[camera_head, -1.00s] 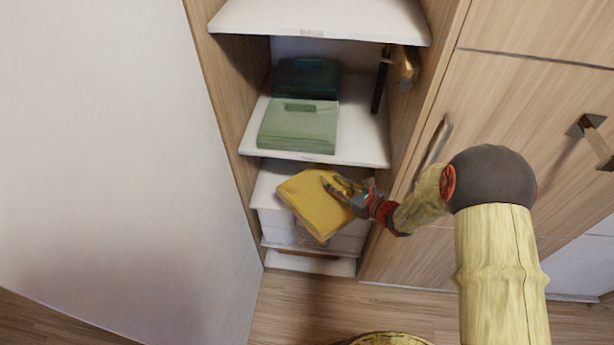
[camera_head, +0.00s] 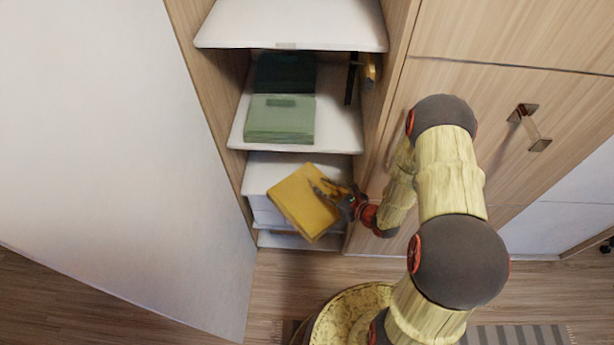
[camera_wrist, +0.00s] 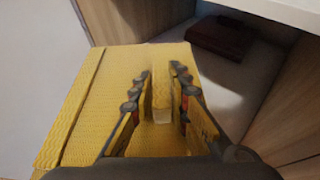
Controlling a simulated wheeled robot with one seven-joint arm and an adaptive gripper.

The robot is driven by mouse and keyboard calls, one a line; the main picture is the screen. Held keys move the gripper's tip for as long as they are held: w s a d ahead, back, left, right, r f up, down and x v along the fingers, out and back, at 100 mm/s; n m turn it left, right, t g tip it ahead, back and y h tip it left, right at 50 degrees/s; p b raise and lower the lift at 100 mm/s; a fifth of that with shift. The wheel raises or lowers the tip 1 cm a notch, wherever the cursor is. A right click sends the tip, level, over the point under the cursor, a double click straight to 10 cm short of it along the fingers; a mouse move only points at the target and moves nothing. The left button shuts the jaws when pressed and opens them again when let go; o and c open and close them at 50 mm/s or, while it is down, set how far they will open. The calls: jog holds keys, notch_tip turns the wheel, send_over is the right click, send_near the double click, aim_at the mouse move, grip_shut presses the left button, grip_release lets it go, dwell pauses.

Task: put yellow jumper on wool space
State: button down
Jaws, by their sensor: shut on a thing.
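The yellow jumper (camera_head: 302,203) is a folded, flat block. My gripper (camera_head: 328,192) is shut on its right side and holds it tilted in front of the lower part of the open cabinet. In the wrist view the jumper (camera_wrist: 75,110) fills the left and middle, and a fold of it stands between the fingers of my gripper (camera_wrist: 161,95). A white lower shelf (camera_head: 262,170) lies behind the jumper and is partly hidden by it. I see no label that marks a wool space.
A green folded garment (camera_head: 280,120) and a dark one (camera_head: 285,75) lie on the white middle shelf (camera_head: 335,132). In the wrist view a dark red folded item (camera_wrist: 220,38) lies on a white shelf. A white door (camera_head: 110,150) stands open at left.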

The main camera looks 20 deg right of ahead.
jog(key=w+f, duration=0.1)
jog(key=w, duration=0.1)
jog(key=w+f, duration=0.1)
jog(key=w, duration=0.1)
jog(key=w+f+b, duration=0.1)
jog(key=w, duration=0.1)
jog(key=shift+w, duration=0.1)
jog(key=w+f+b, duration=0.1)
jog(key=w+f, duration=0.3)
jog(key=f, duration=0.1)
jog(key=shift+w+d+b, duration=0.15)
jog(key=shift+d+b, duration=0.05)
jog(key=shift+b, duration=0.15)
jog(key=shift+w+f, duration=0.3)
jog(key=shift+f, duration=0.05)
jog(key=shift+f+b, duration=0.6)
jog(key=shift+f, duration=0.85)
jog(key=shift+f, duration=0.15)
jog(key=c, duration=1.7)
grip_release()
